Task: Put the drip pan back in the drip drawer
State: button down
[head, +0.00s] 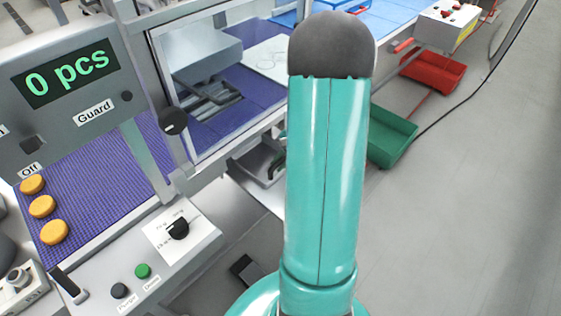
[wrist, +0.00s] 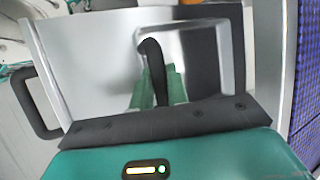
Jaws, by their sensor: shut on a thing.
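In the wrist view my gripper (wrist: 158,88) is shut on the black upright handle of the drip pan (wrist: 205,62), with a green finger on each side. The pan is shiny metal with a raised rim on the right. Metal that looks like the drip drawer (wrist: 50,75) lies around it, with a black bar handle at the left. In the head view a metal tray-like part with a black handle (head: 262,160) shows below the machine, partly behind my arm. My gripper is hidden there. I cannot tell whether the pan rests fully in the drawer.
The machine's counter reads "0 pcs" (head: 67,73). A control panel (head: 150,262) with a knob and buttons juts out at lower left. Yellow rounds (head: 42,206) lie on the blue belt. Green (head: 392,137) and red (head: 433,72) bins stand on the floor right.

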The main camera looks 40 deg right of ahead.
jog(key=shift+f, duration=0.1)
jog(key=c, duration=1.4)
grip_release()
jog(key=shift+o, duration=0.2)
jog(key=v, duration=1.2)
jog(key=w+a+r+n+g+h, duration=0.1)
jog(key=a+r+n, duration=0.35)
jog(key=a, duration=0.55)
jog(key=w+a+r+n+g+h, duration=0.1)
jog(key=w+a+r+n, duration=0.1)
jog(key=a+r+n, duration=0.5)
jog(key=s+a+r+n+t+h, duration=0.1)
jog(key=s+a+r+n, duration=0.1)
jog(key=a, duration=0.6)
jog(key=s+a+r+n+t+h, duration=0.1)
jog(key=s+a+n+t, duration=0.1)
jog(key=s+a, duration=0.3)
jog(key=a+n, duration=0.1)
jog(key=a, duration=0.2)
jog(key=shift+s+a+r+h, duration=0.2)
jog(key=shift+a+r+h, duration=0.1)
jog(key=shift+r+h, duration=0.1)
